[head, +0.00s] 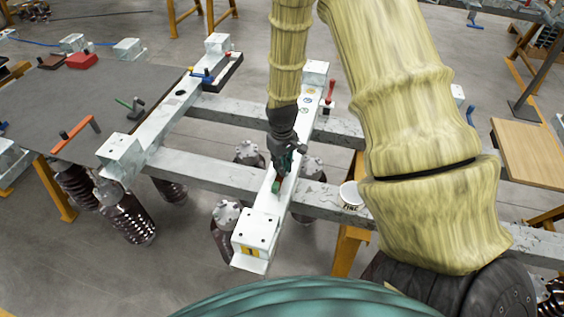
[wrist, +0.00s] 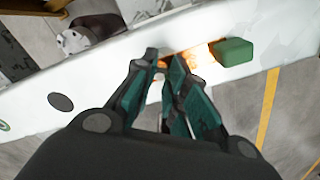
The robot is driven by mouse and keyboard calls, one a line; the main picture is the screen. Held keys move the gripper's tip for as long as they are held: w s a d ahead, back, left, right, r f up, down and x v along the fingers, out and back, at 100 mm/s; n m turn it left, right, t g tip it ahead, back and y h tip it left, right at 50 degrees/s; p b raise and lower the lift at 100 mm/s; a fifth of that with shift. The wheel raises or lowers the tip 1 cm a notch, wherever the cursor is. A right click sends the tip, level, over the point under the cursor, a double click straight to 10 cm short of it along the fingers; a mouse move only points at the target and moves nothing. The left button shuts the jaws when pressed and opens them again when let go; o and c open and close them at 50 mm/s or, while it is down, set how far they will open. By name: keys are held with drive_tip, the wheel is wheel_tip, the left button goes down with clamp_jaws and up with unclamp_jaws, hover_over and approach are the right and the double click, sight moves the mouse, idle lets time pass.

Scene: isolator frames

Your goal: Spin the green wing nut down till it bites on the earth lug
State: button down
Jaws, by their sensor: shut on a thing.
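The green wing nut (head: 276,186) is on the white beam (head: 262,222), right under my gripper (head: 283,172). In the wrist view a green block-like end of the wing nut (wrist: 234,51) sticks out to the right of my gripper (wrist: 166,62). The fingers are close together, shut on the part of it between them, which they mostly hide. An orange, coppery patch (wrist: 192,57), perhaps the earth lug, shows on the beam beside the fingertips. I cannot tell whether nut and lug touch.
A white cup (head: 350,194) stands to the right on a grey crossbar (head: 328,208). A red-handled piece (head: 330,92) is farther back along the beam. Dark insulators (head: 120,215) hang below.

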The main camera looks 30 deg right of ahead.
drive_tip(key=m+p, duration=0.1)
drive_tip(key=m, duration=0.5)
drive_tip(key=shift+r+p, duration=0.1)
drive_tip(key=shift+p, duration=0.3)
drive_tip(key=m+p, duration=0.1)
drive_tip(key=m, duration=0.5)
drive_tip(key=shift+w+m+p, duration=0.1)
drive_tip(key=shift+m+p, duration=0.25)
drive_tip(key=shift+m, duration=0.05)
drive_tip(key=m+p, duration=0.2)
drive_tip(key=m, duration=0.4)
drive_tip(key=m+p, duration=0.2)
drive_tip(key=m, duration=0.4)
drive_tip(key=shift+m+p, duration=0.3)
drive_tip(key=shift+p, duration=0.05)
drive_tip(key=m+p, duration=0.2)
drive_tip(key=m, duration=0.2)
drive_tip(key=shift+d+r+m+p, duration=0.1)
drive_tip(key=shift+m+p, duration=0.2)
drive_tip(key=shift+p, duration=0.05)
drive_tip(key=m+p, duration=0.3)
drive_tip(key=m, duration=0.1)
drive_tip(key=shift+m, duration=0.3)
drive_tip(key=m+p, duration=0.4)
drive_tip(key=shift+m, duration=0.8)
